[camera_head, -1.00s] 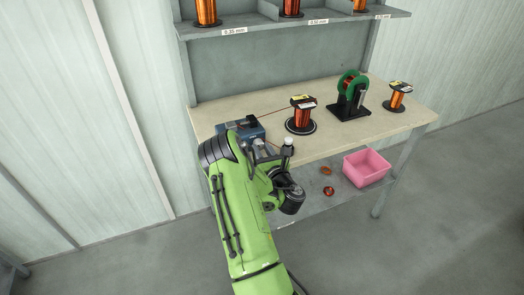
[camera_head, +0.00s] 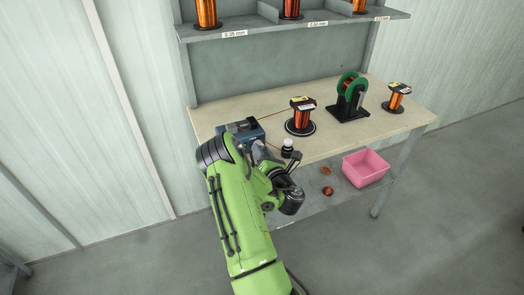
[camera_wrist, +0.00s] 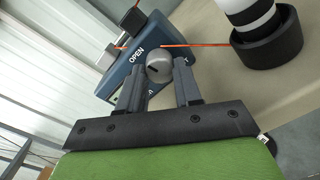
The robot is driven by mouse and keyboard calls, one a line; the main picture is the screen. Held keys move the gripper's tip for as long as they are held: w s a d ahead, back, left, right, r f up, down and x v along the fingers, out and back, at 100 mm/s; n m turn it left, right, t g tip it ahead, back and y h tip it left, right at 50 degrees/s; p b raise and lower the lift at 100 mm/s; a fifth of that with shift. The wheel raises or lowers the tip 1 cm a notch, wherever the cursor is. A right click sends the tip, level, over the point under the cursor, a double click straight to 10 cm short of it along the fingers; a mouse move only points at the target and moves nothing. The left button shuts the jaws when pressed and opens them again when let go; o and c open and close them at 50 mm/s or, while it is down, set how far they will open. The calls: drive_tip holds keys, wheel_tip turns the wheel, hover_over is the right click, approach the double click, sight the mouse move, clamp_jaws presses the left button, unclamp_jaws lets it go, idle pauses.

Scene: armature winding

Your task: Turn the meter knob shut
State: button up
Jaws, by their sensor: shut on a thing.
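The meter is a blue box (camera_head: 241,129) at the left end of the workbench, partly hidden by my arm. In the wrist view the meter (camera_wrist: 128,72) carries the word OPEN beside a round grey knob (camera_wrist: 158,68) with a dark slot across its face. The slot runs slantwise. Another label below the knob is mostly hidden by a finger. My gripper (camera_wrist: 160,82) has one finger on each side of the knob and is shut on it. In the head view the fingers are hidden behind my arm.
An orange wire runs from the meter toward a copper spool (camera_head: 301,115). A black-and-white round post (camera_head: 287,148) stands close right of my gripper. A green-wheeled stand (camera_head: 350,95) and another spool (camera_head: 397,97) sit farther right. A pink bin (camera_head: 366,167) is on the lower shelf.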

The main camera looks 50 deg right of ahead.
drive_tip(key=m+p, duration=0.2)
drive_tip(key=m, duration=0.2)
drive_tip(key=shift+r+m, duration=0.15)
drive_tip(key=shift+m, duration=0.15)
drive_tip(key=m+p, duration=0.2)
drive_tip(key=m, duration=0.1)
drive_tip(key=shift+m, duration=0.3)
drive_tip(key=m+p, duration=0.3)
drive_tip(key=m, duration=0.1)
drive_tip(key=shift+r, duration=0.1)
drive_tip(key=m+p, duration=0.3)
drive_tip(key=m, duration=0.1)
drive_tip(key=shift+y, duration=0.3)
drive_tip(key=m+p, duration=0.5)
drive_tip(key=m, duration=0.2)
drive_tip(key=shift+s, duration=0.1)
drive_tip(key=m+p, duration=0.2)
drive_tip(key=m, duration=0.2)
drive_tip(key=shift+d+p, duration=0.1)
drive_tip(key=shift+p, duration=0.25)
drive_tip(key=shift+m+t+p, duration=0.3)
drive_tip(key=shift+m+p, duration=0.2)
drive_tip(key=shift+m, duration=0.5)
drive_tip(key=shift+f+m, duration=0.2)
drive_tip(key=shift+m, duration=0.1)
